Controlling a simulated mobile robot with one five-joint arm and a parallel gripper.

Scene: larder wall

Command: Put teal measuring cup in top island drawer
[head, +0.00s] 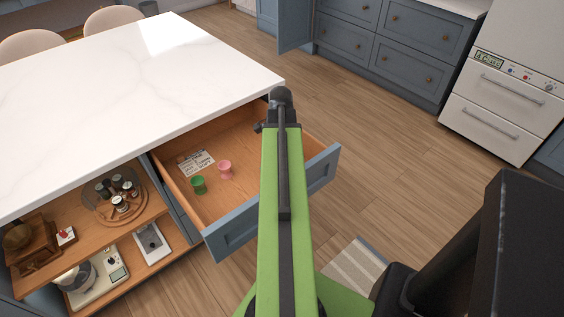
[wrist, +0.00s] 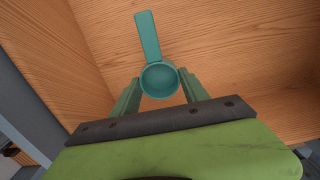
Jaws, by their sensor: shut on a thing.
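The teal measuring cup (wrist: 159,80) is between the two fingers of my gripper (wrist: 160,88) in the wrist view, with its handle pointing up in the picture. My gripper is shut on its bowl. The open top island drawer (head: 218,205) has a wooden inside and a blue front; its wooden floor and side also fill the wrist view (wrist: 230,45). My gripper is over or inside the drawer; its exact height above the floor I cannot tell. In the head view my arm hides the fingers and the cup.
A green egg cup (head: 198,185), a pink egg cup (head: 225,168) and a white card (head: 196,163) lie in the drawer's left part. The white island top (head: 150,70) overhangs the drawer's back. Open shelves (head: 140,215) with jars and a scale stand left.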

